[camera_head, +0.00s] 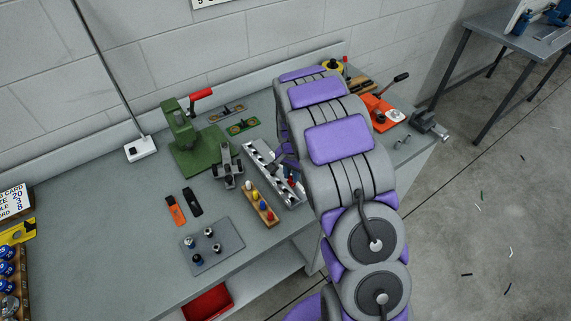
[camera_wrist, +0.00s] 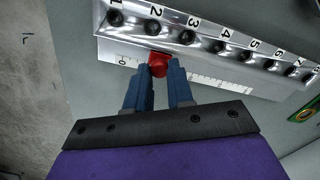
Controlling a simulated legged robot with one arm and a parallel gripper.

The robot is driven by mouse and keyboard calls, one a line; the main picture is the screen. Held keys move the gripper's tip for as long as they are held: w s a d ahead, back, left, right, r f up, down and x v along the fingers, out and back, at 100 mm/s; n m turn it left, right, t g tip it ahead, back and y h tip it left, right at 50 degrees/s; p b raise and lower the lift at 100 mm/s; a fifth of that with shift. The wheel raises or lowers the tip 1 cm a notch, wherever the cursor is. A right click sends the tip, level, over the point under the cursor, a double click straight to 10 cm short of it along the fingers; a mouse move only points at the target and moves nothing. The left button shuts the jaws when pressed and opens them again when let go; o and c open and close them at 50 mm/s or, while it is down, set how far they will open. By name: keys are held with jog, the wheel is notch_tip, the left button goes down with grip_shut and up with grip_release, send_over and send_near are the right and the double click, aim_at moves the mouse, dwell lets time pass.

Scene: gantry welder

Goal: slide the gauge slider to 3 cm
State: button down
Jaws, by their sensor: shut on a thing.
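The gauge (camera_wrist: 205,44) is a silver metal block with a row of dark holes numbered from 1 upward. A white ruler scale (camera_wrist: 225,82) with fine ticks runs along its near edge, with a 0 near its left end. The red slider (camera_wrist: 159,56) sits on this scale a short way right of the 0. My gripper (camera_wrist: 160,70) is shut on the slider, with blue fingers on either side of it. The fingers hide some ticks, so I cannot read the slider's exact value. In the head view the gauge (camera_head: 262,160) lies on the bench, partly behind my arm.
A wooden block with coloured pegs (camera_head: 260,204) stands beside the gauge. A green press (camera_head: 190,140), a grey plate with small knobs (camera_head: 213,247), and an orange tool (camera_head: 382,110) are also on the bench (camera_head: 130,230). The bench's left middle is clear.

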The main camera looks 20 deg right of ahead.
aim_at(294, 187)
jog(key=shift+s+d, duration=0.25)
jog(key=shift+s, duration=0.6)
jog(key=c, duration=1)
grip_release()
notch_tip(294, 187, up, 17)
jog(key=p, duration=0.3)
jog(key=shift+w+r, duration=0.1)
jog(key=shift+r, duration=0.05)
